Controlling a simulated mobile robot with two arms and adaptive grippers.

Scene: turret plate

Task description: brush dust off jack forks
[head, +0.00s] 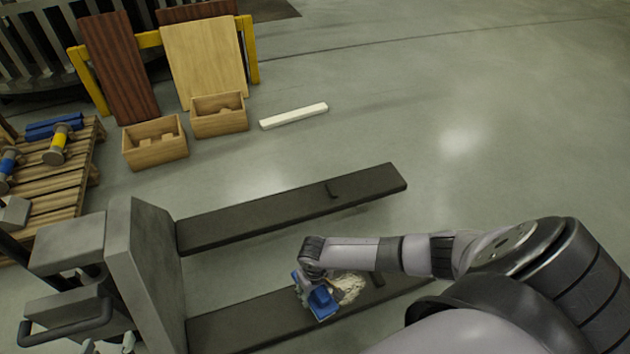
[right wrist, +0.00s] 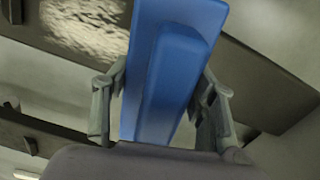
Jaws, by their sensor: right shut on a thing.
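A grey pallet jack (head: 150,270) stands at the lower left with two dark forks pointing right. The far fork (head: 290,207) looks bare except for a small dark mark. A pale patch of dust (head: 347,287) lies on the near fork (head: 235,325); the dust (right wrist: 85,25) also shows in the right wrist view. My right gripper (head: 308,280) is shut on a blue brush (head: 322,303), just left of the dust. The brush (right wrist: 172,75) sits between both fingers; its bristles are hidden. Small pale parts at the bottom edge may be my left gripper (head: 110,346).
Two wooden boxes (head: 155,160), a white bar (head: 294,116) and boards leaning on a yellow rack (head: 252,50) are at the back. A wooden pallet (head: 60,185) with spools stands left. The floor at the upper right is clear.

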